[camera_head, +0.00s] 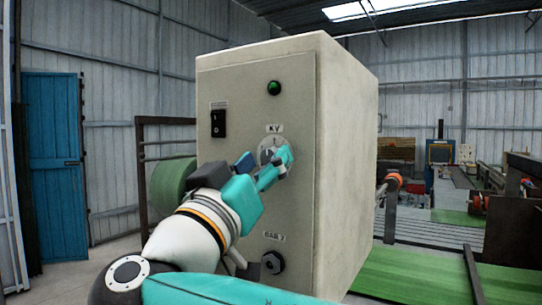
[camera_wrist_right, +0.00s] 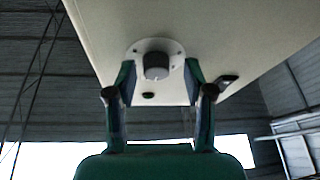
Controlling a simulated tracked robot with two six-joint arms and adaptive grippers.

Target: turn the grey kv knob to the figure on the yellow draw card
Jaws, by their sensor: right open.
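The grey kv knob (camera_wrist_right: 156,66) sits on a round pale dial plate (camera_head: 266,148) below the KV label on the front of a beige cabinet (camera_head: 300,210). My right gripper (camera_head: 279,164) is at the dial and covers much of it in the head view. In the right wrist view its two fingers stand open, one on each side of the knob, with a gap on both sides. Whether the fingertips reach past the knob's face is hard to tell. The dial figures are too small to read. No yellow draw card shows, and my left gripper is out of view.
The cabinet front also carries a green lamp (camera_head: 274,88), a black rocker switch (camera_head: 218,123) and a black knob (camera_head: 272,262) under a lower label. A green roll (camera_head: 172,182) in a dark frame stands behind at the left. Machinery and green sheeting lie at the right.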

